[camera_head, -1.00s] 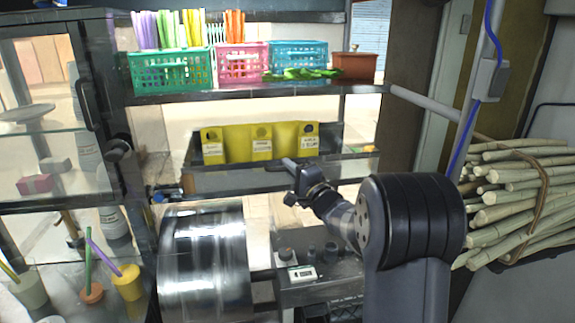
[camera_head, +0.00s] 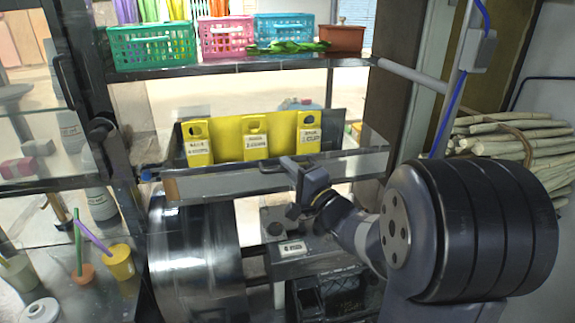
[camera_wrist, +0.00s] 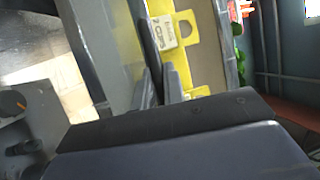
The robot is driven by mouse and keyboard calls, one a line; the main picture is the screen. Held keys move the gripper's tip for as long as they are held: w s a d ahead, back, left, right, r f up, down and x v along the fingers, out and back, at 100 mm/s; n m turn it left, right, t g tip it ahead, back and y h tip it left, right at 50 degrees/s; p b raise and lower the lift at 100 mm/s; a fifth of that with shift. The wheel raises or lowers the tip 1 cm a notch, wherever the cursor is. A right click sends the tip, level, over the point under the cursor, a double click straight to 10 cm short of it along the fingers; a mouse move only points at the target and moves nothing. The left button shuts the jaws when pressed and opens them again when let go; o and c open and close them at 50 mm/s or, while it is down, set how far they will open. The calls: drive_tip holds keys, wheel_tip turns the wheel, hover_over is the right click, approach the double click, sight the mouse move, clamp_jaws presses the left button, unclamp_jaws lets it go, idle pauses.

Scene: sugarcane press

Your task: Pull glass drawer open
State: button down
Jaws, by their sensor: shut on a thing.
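The glass drawer (camera_head: 225,185) has a long, pale, see-through front panel with a dark frame, and sits below the basket shelf in the head view. Several yellow holders with white labels (camera_head: 255,137) stand in it. My gripper (camera_head: 289,165) is at the top edge of the drawer front, right of its middle, and is shut on it. In the wrist view, my gripper's fingers (camera_wrist: 162,82) close on the edge of the drawer front (camera_wrist: 105,50), beside a yellow holder (camera_wrist: 180,50). The exact contact is partly hidden by the fingers.
A shiny metal drum (camera_head: 195,260) and a dark machine with a small label (camera_head: 290,249) stand below the drawer. A glass cabinet (camera_head: 40,120) is at left. Sugarcane (camera_head: 515,140) is stacked at right. Colored baskets (camera_head: 150,45) line the shelf above.

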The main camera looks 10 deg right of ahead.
idle(0.3)
drive_tip(key=c, duration=1.5)
unclamp_jaws()
drive_tip(key=b+v, duration=0.2)
drive_tip(key=v, duration=0.9)
drive_tip(key=shift+w+a, duration=0.1)
drive_tip(key=shift+w, duration=0.1)
drive_tip(key=p+x, duration=0.2)
drive_tip(key=x, duration=0.8)
drive_tip(key=shift+w+a+r, duration=0.1)
drive_tip(key=shift+w, duration=0.4)
